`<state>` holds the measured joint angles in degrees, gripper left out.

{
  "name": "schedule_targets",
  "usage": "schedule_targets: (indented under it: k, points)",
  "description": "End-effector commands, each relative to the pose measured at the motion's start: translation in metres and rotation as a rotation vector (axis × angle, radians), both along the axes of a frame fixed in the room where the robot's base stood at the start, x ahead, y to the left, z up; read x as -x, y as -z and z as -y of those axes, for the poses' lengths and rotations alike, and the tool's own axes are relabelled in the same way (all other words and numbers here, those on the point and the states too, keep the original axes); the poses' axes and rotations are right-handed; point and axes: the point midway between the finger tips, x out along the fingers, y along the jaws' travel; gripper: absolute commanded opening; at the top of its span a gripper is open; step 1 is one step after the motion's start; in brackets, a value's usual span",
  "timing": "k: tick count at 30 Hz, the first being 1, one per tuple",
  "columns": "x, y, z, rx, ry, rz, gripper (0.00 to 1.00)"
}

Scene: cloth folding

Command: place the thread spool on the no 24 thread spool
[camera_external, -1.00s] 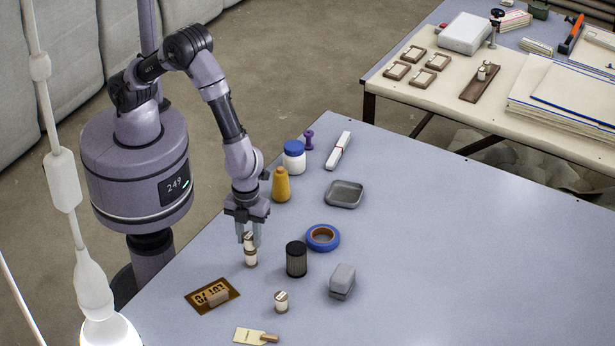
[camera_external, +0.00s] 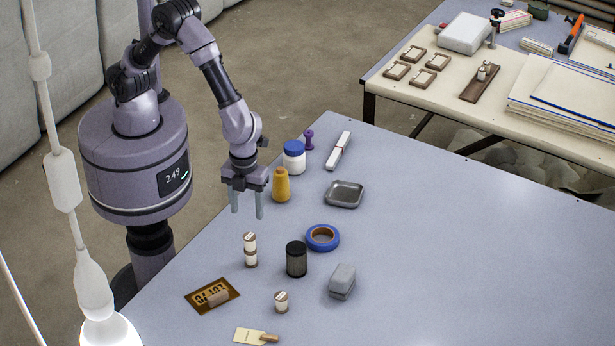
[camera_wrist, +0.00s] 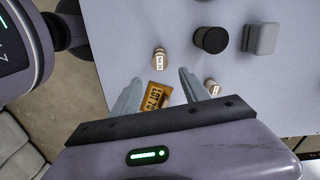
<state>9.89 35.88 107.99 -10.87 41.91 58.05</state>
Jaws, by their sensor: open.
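Two small cream thread spools with brown ends stand one on top of the other: the upper spool (camera_external: 250,240) rests on the lower spool (camera_external: 250,259), upright and closely lined up. The stack's top (camera_wrist: 160,58) shows a printed label in the wrist view, too small to read surely. A third spool (camera_external: 281,301) stands alone nearer the front; it also shows in the wrist view (camera_wrist: 212,87), beside one finger. My gripper (camera_external: 247,214) is open and empty above the stack, clear of it. Both fingers show apart in the wrist view (camera_wrist: 159,78).
A black ribbed cylinder (camera_external: 296,259) stands just right of the stack, with blue tape (camera_external: 323,237) behind and a grey block (camera_external: 342,281) farther right. A brown number plate (camera_external: 212,295) lies front left. The table's right side is clear.

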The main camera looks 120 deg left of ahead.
Motion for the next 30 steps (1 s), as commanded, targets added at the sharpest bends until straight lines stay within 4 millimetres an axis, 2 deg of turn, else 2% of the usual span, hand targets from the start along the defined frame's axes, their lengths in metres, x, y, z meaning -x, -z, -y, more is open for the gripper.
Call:
schedule_targets:
  k: [5, 8, 9, 11, 12, 15, 18, 21, 24, 30]
  points:
    - [0.001, -0.031, -0.004, 0.0, -0.024, 0.017, 0.53]
    - [0.014, -0.087, -0.02, -0.003, -0.138, 0.089, 0.53]
    - [0.026, -0.117, -0.03, -0.002, -0.212, 0.132, 0.53]
    - [0.052, -0.161, -0.047, 0.001, -0.337, 0.203, 0.53]
    - [0.073, -0.187, -0.058, 0.007, -0.424, 0.251, 0.53]
    - [0.129, -0.231, -0.084, 0.03, -0.638, 0.374, 0.53]
    - [0.176, -0.25, -0.102, 0.062, -0.813, 0.473, 0.53]
    - [0.204, -0.254, -0.112, 0.085, -0.923, 0.533, 0.53]
    - [0.214, -0.254, -0.116, 0.096, -0.967, 0.556, 0.53]
    - [0.215, -0.254, -0.116, 0.098, -0.972, 0.557, 0.53]
